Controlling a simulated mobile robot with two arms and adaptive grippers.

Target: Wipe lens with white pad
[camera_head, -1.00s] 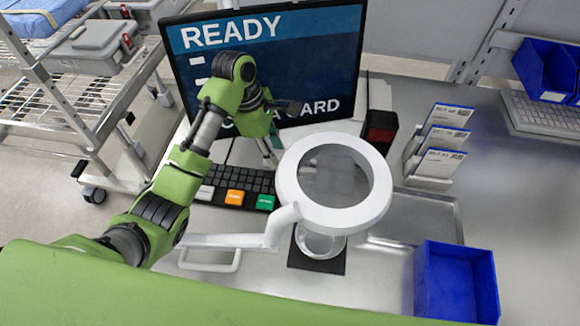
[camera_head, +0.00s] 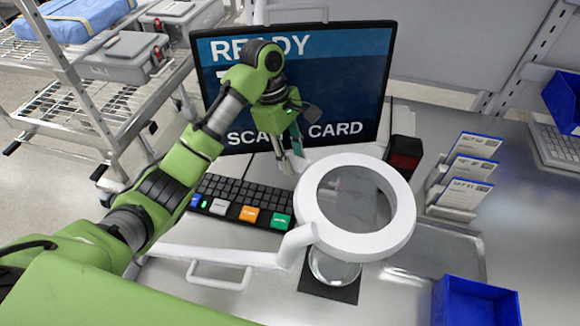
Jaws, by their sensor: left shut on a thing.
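The magnifier lens (camera_head: 350,200) is a round clear pane in a thick white ring on a white arm, right of centre. My left gripper (camera_head: 287,163) hangs fingers down just left of the ring's upper left edge, in front of the monitor. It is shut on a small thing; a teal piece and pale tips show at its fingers. I cannot make out the white pad clearly, nor whether the fingers touch the ring. My right gripper is not in view.
A monitor (camera_head: 230,110) stands behind the left gripper, with a keyboard (camera_head: 240,190) below it. A glass dish (camera_head: 333,268) sits on a dark square under the lens. A blue bin (camera_head: 475,300) and a card rack (camera_head: 465,172) are to the right.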

